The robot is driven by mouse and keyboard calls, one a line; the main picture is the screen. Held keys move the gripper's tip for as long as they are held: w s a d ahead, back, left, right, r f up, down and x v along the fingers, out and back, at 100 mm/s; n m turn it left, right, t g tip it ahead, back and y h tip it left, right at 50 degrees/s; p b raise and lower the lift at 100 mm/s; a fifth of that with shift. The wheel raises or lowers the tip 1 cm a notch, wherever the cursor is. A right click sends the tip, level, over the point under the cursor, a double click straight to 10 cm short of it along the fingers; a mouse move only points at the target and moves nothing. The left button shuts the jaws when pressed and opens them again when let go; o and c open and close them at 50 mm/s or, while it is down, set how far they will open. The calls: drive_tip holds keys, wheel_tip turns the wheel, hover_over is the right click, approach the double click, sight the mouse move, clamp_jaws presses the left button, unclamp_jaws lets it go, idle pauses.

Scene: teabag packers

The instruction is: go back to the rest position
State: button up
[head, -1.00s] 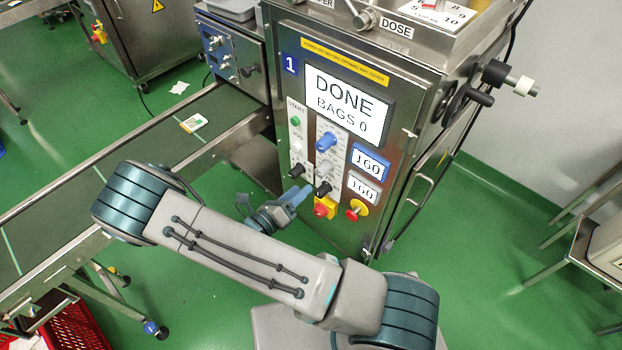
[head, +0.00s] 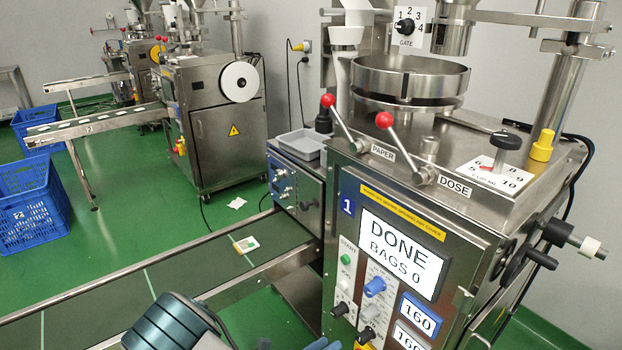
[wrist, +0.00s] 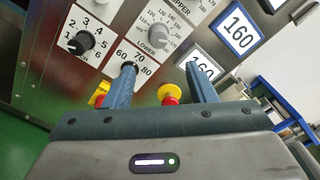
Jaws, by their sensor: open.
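My gripper (wrist: 161,82) is open and empty in the wrist view, its two blue fingers apart and pointing at the machine's front panel. The left finger overlaps the black knob on the 60-70-80 dial (wrist: 129,67). I cannot tell whether it touches. A red button on a yellow base (wrist: 168,93) shows between the fingers, beyond them. In the head view most of my arm is below the frame. Machine 1 carries a screen (head: 390,255) reading DONE, BAGS 0.
Two red-tipped levers, PAPER (head: 342,120) and DOSE (head: 402,145), rise from the machine's top. A conveyor belt (head: 190,272) carries a small packet (head: 245,245). Blue crates (head: 35,215) stand at left.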

drive_tip(key=s+d+r+m+g+y+p, duration=0.2)
drive_tip(key=s+d+r+m+y+p, duration=0.1)
drive_tip(key=r+m, duration=0.8)
drive_tip(key=s+d+r+m+g+y+p, duration=0.3)
drive_tip(key=r+m+y, duration=0.4)
drive_tip(key=r+m, duration=0.4)
drive_tip(key=s+d+r+m+g+y+p, duration=0.2)
drive_tip(key=s+d+r+m+y+p, duration=0.2)
drive_tip(key=r+m, duration=0.8)
wheel_tip(320, 180, up, 4)
drive_tip(key=shift+s+d+f+g+y+p, duration=0.1)
drive_tip(key=shift+s+d+g+y+p, duration=0.3)
drive_tip(key=shift+s+p, duration=0.75)
